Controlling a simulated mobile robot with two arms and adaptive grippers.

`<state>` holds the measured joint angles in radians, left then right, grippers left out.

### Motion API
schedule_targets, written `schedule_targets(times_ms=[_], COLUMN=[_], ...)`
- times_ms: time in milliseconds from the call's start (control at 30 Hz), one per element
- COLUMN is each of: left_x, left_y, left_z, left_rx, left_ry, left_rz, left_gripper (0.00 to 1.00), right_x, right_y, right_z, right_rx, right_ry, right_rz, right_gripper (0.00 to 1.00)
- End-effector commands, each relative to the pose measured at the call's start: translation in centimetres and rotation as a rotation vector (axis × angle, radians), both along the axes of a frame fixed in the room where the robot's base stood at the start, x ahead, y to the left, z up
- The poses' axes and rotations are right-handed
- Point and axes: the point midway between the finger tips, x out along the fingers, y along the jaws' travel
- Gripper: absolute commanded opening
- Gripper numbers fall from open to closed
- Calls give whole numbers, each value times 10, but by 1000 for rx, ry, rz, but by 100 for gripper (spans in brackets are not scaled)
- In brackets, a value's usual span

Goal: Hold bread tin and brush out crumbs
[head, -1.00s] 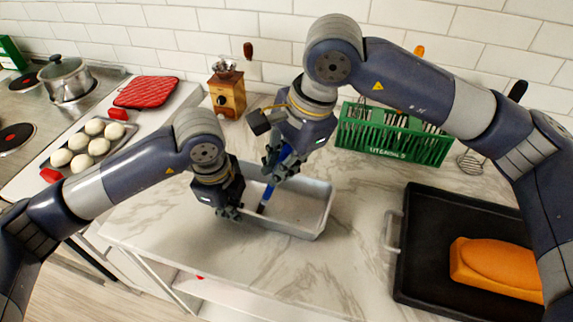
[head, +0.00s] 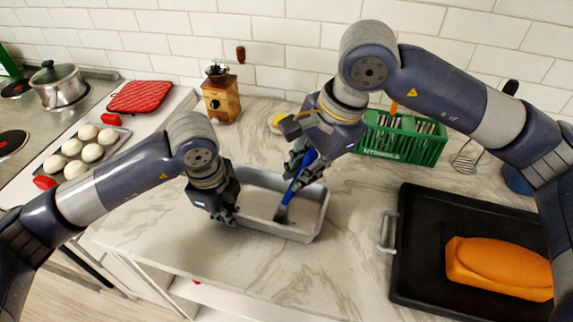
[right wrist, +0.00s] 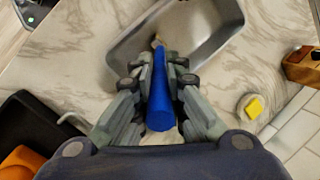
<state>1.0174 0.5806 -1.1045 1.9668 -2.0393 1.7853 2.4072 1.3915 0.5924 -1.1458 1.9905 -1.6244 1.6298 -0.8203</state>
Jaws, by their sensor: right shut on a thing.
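The grey metal bread tin (head: 306,227) stands on the marble counter in the head view, and part of it shows in the right wrist view (right wrist: 221,42). My left gripper (head: 226,216) is at the tin's left end, over the near left wall. Its fingers are dark and partly hidden, so I cannot see whether they pinch the wall. My right gripper (head: 302,168) is above the tin's right half, shut on the blue brush (head: 297,185). The brush is tilted, its bristle end down inside the tin. The right wrist view shows the blue handle (right wrist: 160,98) between the fingers. I cannot make out crumbs.
A black tray with an orange loaf (head: 498,266) lies at the right; its handle (head: 387,232) points to the tin. Behind are a green utensil crate (head: 425,146) and a wooden grinder (head: 221,101). A yellow sponge on a dish (right wrist: 253,107) lies behind the tin.

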Motion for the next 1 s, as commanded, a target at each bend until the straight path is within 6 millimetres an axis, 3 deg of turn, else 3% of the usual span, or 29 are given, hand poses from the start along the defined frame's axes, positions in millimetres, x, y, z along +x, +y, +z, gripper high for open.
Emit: schedule_targets(times_ms=[433, 800, 1000], left_x=[0, 0, 0], left_y=[0, 0, 0], left_z=[0, 0, 0], left_rx=[0, 0, 0], left_ry=[-1, -1, -1], left_rz=[0, 0, 0], left_gripper=[0, 0, 0], right_x=[-3, -18, -20], right_y=[-7, -48, -53], right_z=[0, -1, 0], right_rx=[-1, -1, -1], right_ry=[1, 1, 0], right_rz=[0, -1, 0], right_gripper=[0, 0, 0])
